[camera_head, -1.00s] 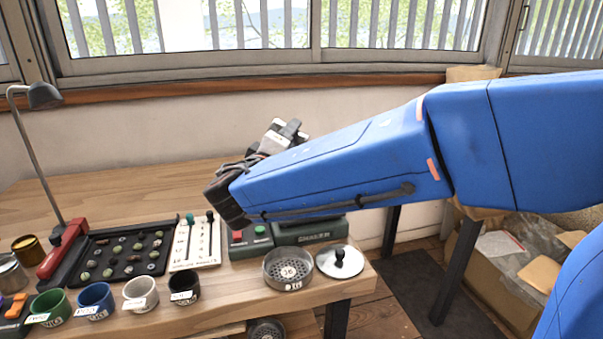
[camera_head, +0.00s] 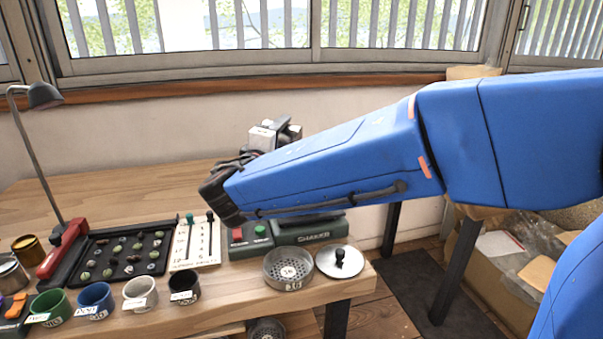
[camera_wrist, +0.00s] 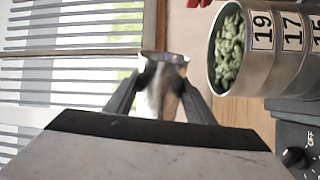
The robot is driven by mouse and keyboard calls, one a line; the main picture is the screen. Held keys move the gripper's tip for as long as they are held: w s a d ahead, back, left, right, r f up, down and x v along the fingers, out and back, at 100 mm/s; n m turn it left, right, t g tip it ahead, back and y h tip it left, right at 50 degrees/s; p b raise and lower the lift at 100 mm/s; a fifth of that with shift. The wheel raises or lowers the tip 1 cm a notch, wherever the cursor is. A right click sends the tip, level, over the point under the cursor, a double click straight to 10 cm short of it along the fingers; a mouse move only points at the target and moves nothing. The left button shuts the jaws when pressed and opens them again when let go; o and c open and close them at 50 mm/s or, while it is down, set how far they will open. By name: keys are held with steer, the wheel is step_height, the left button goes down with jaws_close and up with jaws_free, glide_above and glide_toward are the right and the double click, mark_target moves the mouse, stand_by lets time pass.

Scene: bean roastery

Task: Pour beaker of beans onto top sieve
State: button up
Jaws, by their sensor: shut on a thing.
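In the wrist view my gripper (camera_wrist: 165,78) is shut on a shiny metal beaker (camera_wrist: 163,98), which is held between the two dark fingers. The beaker's contents cannot be made out. To its right, apart from it, is a stack of metal sieves (camera_wrist: 289,70) labelled 19, 17 and 16, appearing sideways in this rotated view. Green beans (camera_wrist: 229,50) lie in the top sieve, the one marked 19. In the head view my blue arm hides the sieve stack, the beaker and the fingers.
Several cups, a black bean tray (camera_head: 121,256) and a lamp (camera_head: 43,97) stand to the left.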

steer(key=shift+w+a+f+n, duration=0.1)
steer(key=shift+a+f+n, duration=0.25)
steer(key=shift+n, duration=0.65)
steer(key=shift+r+n, duration=0.35)
steer(key=shift+n, duration=0.25)
steer(key=shift+a+n+y, duration=0.25)
steer(key=shift+n+y, duration=0.05)
steer(key=shift+n, duration=0.1)
steer(key=shift+w+a+f+n, duration=0.2)
steer(key=shift+a+f+n, duration=0.15)
steer(key=shift+a+n, duration=0.35)
steer(key=shift+f+n+b, duration=0.3)
steer(key=shift+f+n, duration=0.05)
steer(key=shift+n, duration=0.55)
steer(key=shift+r+n, duration=0.35)
steer(key=shift+n, duration=0.65)
steer(key=shift+f+n+y, duration=0.3)
steer(key=shift+f+n, duration=0.15)
steer(key=shift+n, duration=0.35)
steer(key=shift+w+a+r+n+b, duration=0.15)
steer(key=shift+r+n+b, duration=0.25)
steer(key=shift+n, duration=0.6)
steer(key=w+a+f+n, duration=0.1)
steer(key=a+f+n, duration=0.3)
steer(key=f+n, duration=0.3)
steer(key=shift+a+f+n+b, duration=0.25)
steer(key=shift+f+b, duration=0.2)
steer(key=shift+f, duration=0.6)
